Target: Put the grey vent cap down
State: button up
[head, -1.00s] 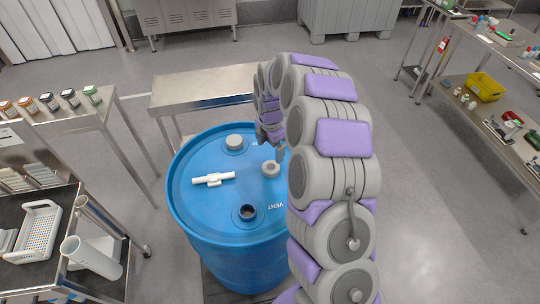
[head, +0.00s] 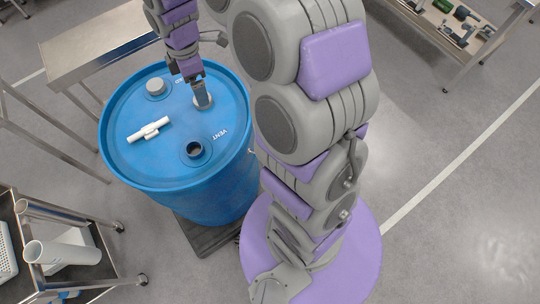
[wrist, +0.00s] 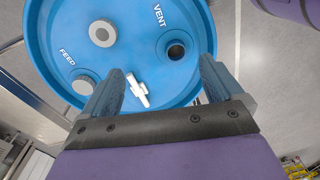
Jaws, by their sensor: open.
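The grey vent cap (wrist: 102,34), a round disc with a darker centre, lies on top of the blue drum (wrist: 47,30). In the head view the cap (head: 204,103) is partly hidden behind my gripper (head: 202,95). In the wrist view my gripper (wrist: 162,68) is open, with nothing between its fingers; the cap lies beyond the left finger. The open vent hole (wrist: 176,50) is near the right fingertip, by the word VENT. It also shows in the head view (head: 195,149), nearer the front of the drum.
A white pipe fitting (head: 148,130) lies on the drum lid (head: 135,160). A second grey cap (head: 155,86) sits near the back, by the FEED label in the wrist view. A steel table (head: 95,45) stands behind. A cart (head: 70,262) with a white tube is at lower left.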

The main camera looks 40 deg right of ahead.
jog(key=s+d+r+m, duration=0.1)
jog(key=s+r+m, duration=0.1)
jog(key=s+m, duration=0.6)
jog(key=s+d+r+m+g, duration=0.1)
jog(key=s+m, duration=0.7)
jog(key=s, duration=1.3)
jog(key=shift+s+r, duration=0.25)
jog(key=shift+r, duration=0.55)
jog(key=shift+f, duration=0.1)
jog(key=shift+f+b, duration=0.75)
jog(key=shift+b, duration=0.05)
